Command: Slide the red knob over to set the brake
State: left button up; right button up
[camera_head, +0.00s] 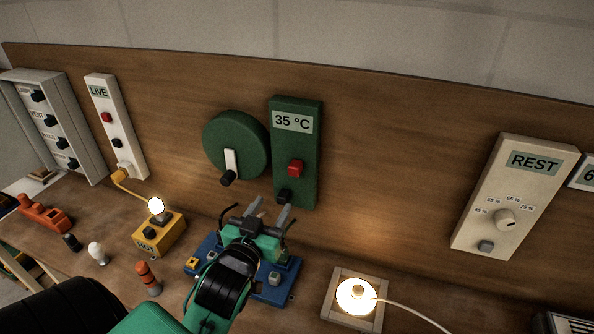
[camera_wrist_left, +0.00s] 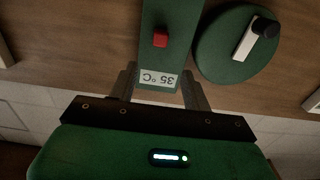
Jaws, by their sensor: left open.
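The red knob (camera_head: 295,168) sits on the front of a tall green panel (camera_head: 311,150) labelled "35 °C", fixed to the wooden backboard. It also shows in the left wrist view (camera_wrist_left: 160,38), where the label appears upside down. My left gripper (camera_head: 269,212) is open and empty, in front of the panel and lower left of the knob in the head view. In the wrist view its two fingers (camera_wrist_left: 161,88) appear either side of the labelled end, and the knob shows beyond the tips. Contact cannot be told. My right gripper is not in view.
A green disc (camera_head: 222,135) with a white, black-tipped lever is left of the panel. A blue base (camera_head: 272,290) lies partly behind my gripper. A yellow lamp box (camera_head: 168,230) and a lit lamp in a wooden frame (camera_head: 345,322) flank it. A "REST" dial panel (camera_head: 490,220) is right.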

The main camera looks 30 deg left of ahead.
aim_at(293, 172)
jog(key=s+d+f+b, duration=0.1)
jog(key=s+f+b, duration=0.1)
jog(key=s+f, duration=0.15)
pick_arm(q)
jog(key=p+x, duration=0.3)
jog(key=x, duration=0.9)
jog(key=shift+r, duration=0.1)
jog(key=shift+w+a+p, duration=0.1)
jog(key=shift+w+p, duration=0.25)
jog(key=shift+w, duration=0.2)
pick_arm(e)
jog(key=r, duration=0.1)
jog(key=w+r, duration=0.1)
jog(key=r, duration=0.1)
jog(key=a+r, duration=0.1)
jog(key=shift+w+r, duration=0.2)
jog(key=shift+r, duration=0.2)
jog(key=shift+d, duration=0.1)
